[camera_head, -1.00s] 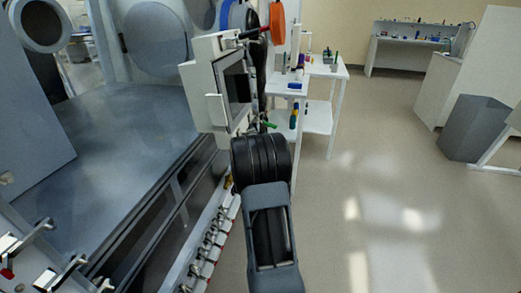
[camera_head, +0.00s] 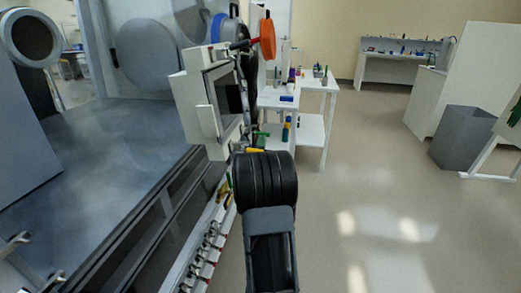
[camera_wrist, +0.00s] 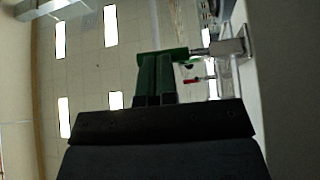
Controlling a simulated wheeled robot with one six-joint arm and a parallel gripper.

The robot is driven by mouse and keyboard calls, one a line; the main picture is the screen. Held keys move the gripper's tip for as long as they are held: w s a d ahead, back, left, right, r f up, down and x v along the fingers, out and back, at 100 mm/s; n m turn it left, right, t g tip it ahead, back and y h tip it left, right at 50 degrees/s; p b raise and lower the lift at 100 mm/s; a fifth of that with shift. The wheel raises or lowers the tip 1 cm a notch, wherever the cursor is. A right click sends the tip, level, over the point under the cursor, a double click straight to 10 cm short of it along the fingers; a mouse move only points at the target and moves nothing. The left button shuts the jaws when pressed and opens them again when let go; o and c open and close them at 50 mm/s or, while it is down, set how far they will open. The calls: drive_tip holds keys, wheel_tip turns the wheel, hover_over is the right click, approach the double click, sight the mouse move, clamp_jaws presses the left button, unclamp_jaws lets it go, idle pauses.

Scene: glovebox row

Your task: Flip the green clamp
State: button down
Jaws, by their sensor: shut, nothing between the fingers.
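The green clamp (camera_wrist: 172,53) shows in the wrist view as a green bar joined to a metal rod and a pale bracket on the wall at the right. A small green part also shows in the head view (camera_head: 262,134), beside the lower edge of the square door frame. My gripper (camera_wrist: 157,94) is shut, with its fingers pointing at the green bar. The fingers overlap the bar in the picture; whether they touch it I cannot tell. In the head view my black wrist hides the fingers.
The square door frame (camera_head: 212,100) stands out from the glovebox at the left. Several red-tipped clamps (camera_head: 210,245) line the edge below. White shelves (camera_head: 312,125) with small items stand beyond, and a grey bin (camera_head: 468,137) stands right. The floor between is clear.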

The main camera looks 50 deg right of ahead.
drive_tip(key=shift+n+t, duration=0.4)
drive_tip(key=shift+r, duration=0.1)
drive_tip(key=b+v, duration=0.4)
drive_tip(key=v, duration=1)
drive_tip(key=shift+a+r, duration=0.15)
drive_tip(key=shift+a, duration=0.05)
